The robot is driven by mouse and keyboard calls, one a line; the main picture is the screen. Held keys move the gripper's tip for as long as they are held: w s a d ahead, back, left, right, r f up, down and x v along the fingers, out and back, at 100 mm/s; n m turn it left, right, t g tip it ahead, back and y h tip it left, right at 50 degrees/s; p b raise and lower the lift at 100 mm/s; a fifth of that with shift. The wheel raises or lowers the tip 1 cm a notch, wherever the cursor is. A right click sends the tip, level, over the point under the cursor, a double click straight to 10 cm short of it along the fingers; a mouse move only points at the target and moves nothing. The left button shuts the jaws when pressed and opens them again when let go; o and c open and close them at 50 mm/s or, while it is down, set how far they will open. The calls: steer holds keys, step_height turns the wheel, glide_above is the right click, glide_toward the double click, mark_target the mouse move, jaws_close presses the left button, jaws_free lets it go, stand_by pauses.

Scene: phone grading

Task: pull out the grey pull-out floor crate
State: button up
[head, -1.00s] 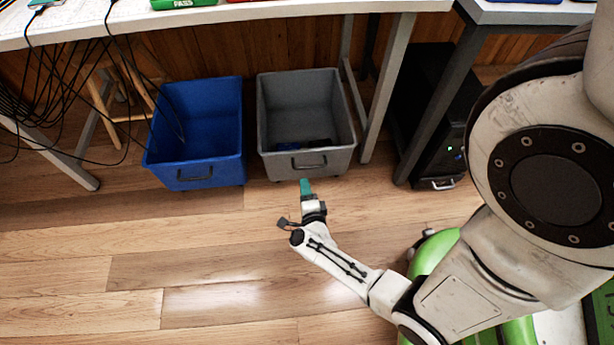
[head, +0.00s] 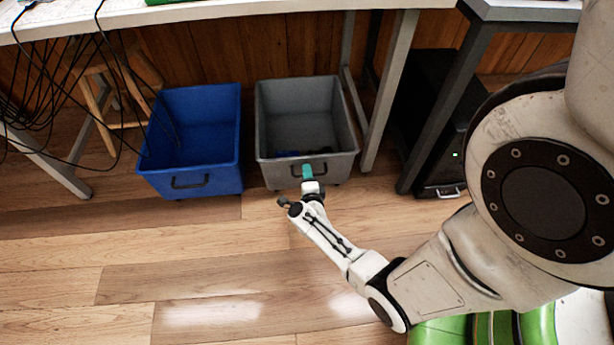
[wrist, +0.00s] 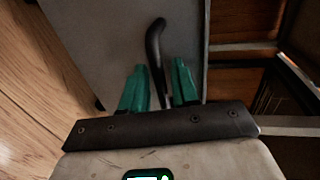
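The grey pull-out floor crate (head: 270,130) stands on the floor under the table, with some dark items inside it. Its dark bar handle (head: 322,168) is on the front wall. My gripper (head: 308,173) is at the front of that handle in the head view. In the wrist view the crate's grey front wall (wrist: 110,35) fills the middle. The handle (wrist: 155,45) runs down between the two teal fingers of my gripper (wrist: 160,88). The fingers are apart, with gaps seen beside the handle.
A blue crate (head: 190,181) stands just left of the grey one. A table leg (head: 388,95) is close on its right, and a black computer case (head: 440,175) stands farther right. Cables hang at the left. The wooden floor (head: 200,260) in front is clear.

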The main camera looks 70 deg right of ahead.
steer(key=shift+c, duration=0.3)
jaws_close()
stand_by(0.3)
